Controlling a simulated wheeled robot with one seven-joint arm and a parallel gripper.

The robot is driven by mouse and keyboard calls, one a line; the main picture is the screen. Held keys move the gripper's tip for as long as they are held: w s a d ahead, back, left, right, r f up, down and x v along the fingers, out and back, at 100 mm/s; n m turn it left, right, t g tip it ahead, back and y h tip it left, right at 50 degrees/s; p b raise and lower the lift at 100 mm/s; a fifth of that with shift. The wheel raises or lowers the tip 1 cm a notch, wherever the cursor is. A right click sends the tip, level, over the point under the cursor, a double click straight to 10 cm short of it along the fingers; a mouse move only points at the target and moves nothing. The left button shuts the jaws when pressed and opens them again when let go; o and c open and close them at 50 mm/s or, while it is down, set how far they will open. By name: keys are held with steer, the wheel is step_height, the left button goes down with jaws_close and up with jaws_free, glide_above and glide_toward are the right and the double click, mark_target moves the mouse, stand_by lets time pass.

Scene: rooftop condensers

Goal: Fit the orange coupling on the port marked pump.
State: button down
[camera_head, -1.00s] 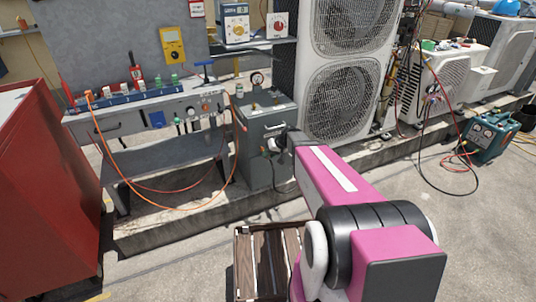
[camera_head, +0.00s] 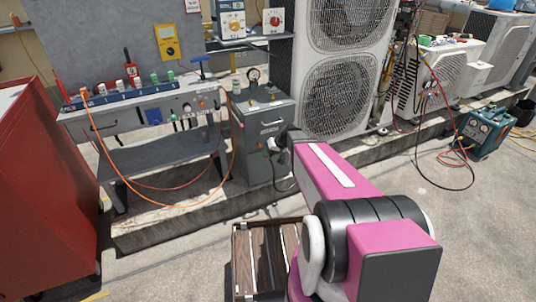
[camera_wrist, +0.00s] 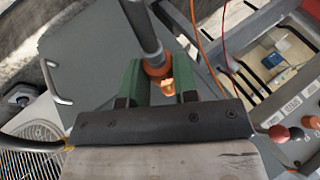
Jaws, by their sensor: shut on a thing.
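The orange coupling (camera_wrist: 157,69) shows in the wrist view between the two green fingers of my gripper (camera_wrist: 159,80), which is shut on it. A thick grey tube (camera_wrist: 141,26) runs from the coupling to the top of the picture. In the head view my gripper is hard to make out at the far end of my pink arm, by the front of the grey cabinet (camera_head: 258,122). I cannot read a pump mark in either view. The coupling cannot be made out in the head view.
A grey workbench (camera_head: 160,110) with a blue valve rack (camera_head: 122,96) and an orange hose (camera_head: 118,165) stands left of the cabinet. A red cabinet (camera_head: 45,190) is at far left, a wooden crate (camera_head: 236,262) in front. A tall condenser (camera_head: 343,95) stands behind.

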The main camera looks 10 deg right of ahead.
steer(key=c, duration=1.6)
jaws_free()
jaws_close()
steer(key=s+d+r+m+g+h, duration=0.1)
steer(key=s+d+r+m+g, duration=0.15)
steer(key=r, duration=1.25)
steer(key=s+d+r+m+g, duration=0.2)
steer(key=r+m, duration=0.1)
steer(key=r, duration=1.2)
steer(key=w+a+m+t+y, duration=0.2)
steer(key=w+a+m+t, duration=0.3)
steer(key=w+m, duration=0.6)
steer(key=w+a+m+t+y, duration=0.2)
steer(key=w+a+m+t, duration=0.5)
steer(key=m, duration=0.5)
steer(key=shift+g, duration=0.55)
steer(key=shift+w+d+f, duration=0.2)
steer(key=shift+d+f, duration=0.15)
steer(key=shift+f, duration=0.25)
steer(key=shift+w+d+f, duration=0.2)
steer(key=shift+d+f, duration=0.2)
steer(key=shift+f, duration=0.2)
steer(key=shift+w+d+f, duration=0.2)
steer(key=shift+d+f, duration=0.15)
steer(key=shift+f, duration=0.25)
steer(key=shift+f, duration=1.35)
